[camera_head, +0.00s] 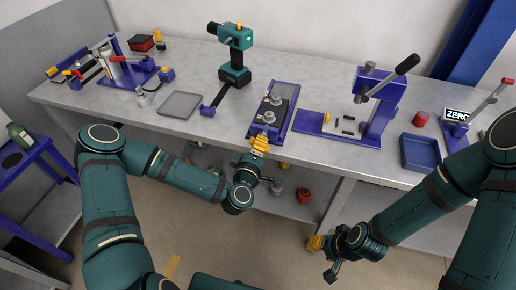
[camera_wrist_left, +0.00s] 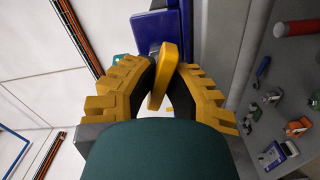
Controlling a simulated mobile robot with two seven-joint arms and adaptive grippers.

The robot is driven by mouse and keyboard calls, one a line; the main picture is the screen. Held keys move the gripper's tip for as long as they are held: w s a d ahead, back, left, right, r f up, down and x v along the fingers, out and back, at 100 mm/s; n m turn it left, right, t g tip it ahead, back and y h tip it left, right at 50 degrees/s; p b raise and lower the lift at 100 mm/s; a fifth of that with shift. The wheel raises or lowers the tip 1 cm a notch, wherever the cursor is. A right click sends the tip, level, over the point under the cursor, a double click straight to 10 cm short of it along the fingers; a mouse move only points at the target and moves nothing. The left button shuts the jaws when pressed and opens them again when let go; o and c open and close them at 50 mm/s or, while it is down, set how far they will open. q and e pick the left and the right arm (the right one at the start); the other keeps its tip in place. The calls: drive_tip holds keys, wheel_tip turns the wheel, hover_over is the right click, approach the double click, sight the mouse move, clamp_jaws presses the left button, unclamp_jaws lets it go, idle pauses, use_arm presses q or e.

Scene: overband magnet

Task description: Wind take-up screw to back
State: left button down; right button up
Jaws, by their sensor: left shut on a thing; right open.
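A blue unit (camera_head: 256,128) with a grey top and two round grey parts lies near the middle of the bench's front edge. The take-up screw appears to be the small yellow piece (camera_wrist_left: 166,68) at its front end. My left gripper (camera_head: 259,143) is at that end. In the left wrist view its yellow ribbed fingers (camera_wrist_left: 163,85) are shut on the yellow piece, which is tilted between them. The blue end of the unit shows just behind it. My right gripper (camera_head: 316,243) is open and empty, low in front of the bench.
A green power tool (camera_head: 236,55) stands behind left, with a grey tray (camera_head: 181,104) beside it. Below the bench is a shelf.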

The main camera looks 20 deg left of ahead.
idle(0.3)
use_arm(q)
drive_tip(key=n, duration=0.3)
drive_tip(key=shift+f+b, duration=0.1)
drive_tip(key=shift+b, duration=0.2)
drive_tip(key=shift+n, duration=1)
drive_tip(key=shift+n, duration=0.7)
drive_tip(key=n+b, duration=0.1)
drive_tip(key=n, duration=0.1)
drive_tip(key=shift+n, duration=0.7)
